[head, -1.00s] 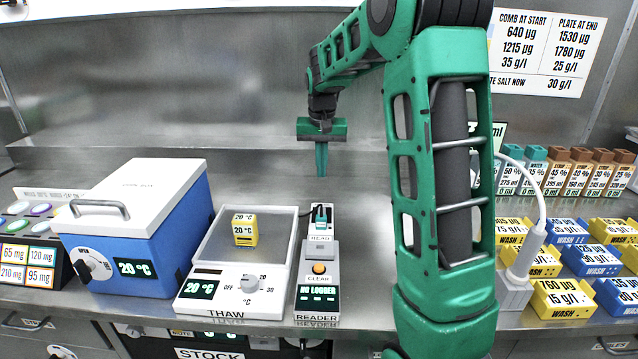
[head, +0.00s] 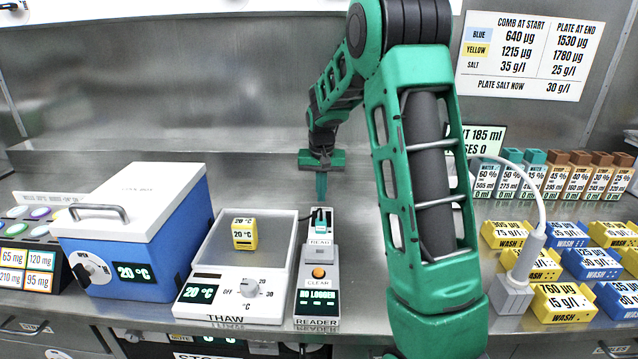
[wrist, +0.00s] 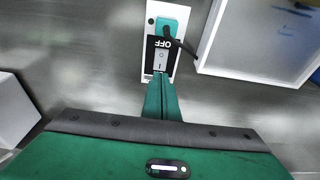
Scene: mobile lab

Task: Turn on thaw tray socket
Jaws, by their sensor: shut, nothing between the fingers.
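My gripper (head: 321,196) is shut and empty, pointing down just behind the socket. In the wrist view its fingertips (wrist: 161,78) are at the switch's near edge; I cannot tell whether they touch.
The reader (head: 318,272) stands directly in front of the socket, showing NO LOGGER. The blue cool box (head: 175,235) is left of the tray. Yellow and blue wash boxes (head: 565,302) are at the right. The bench behind my gripper is clear.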

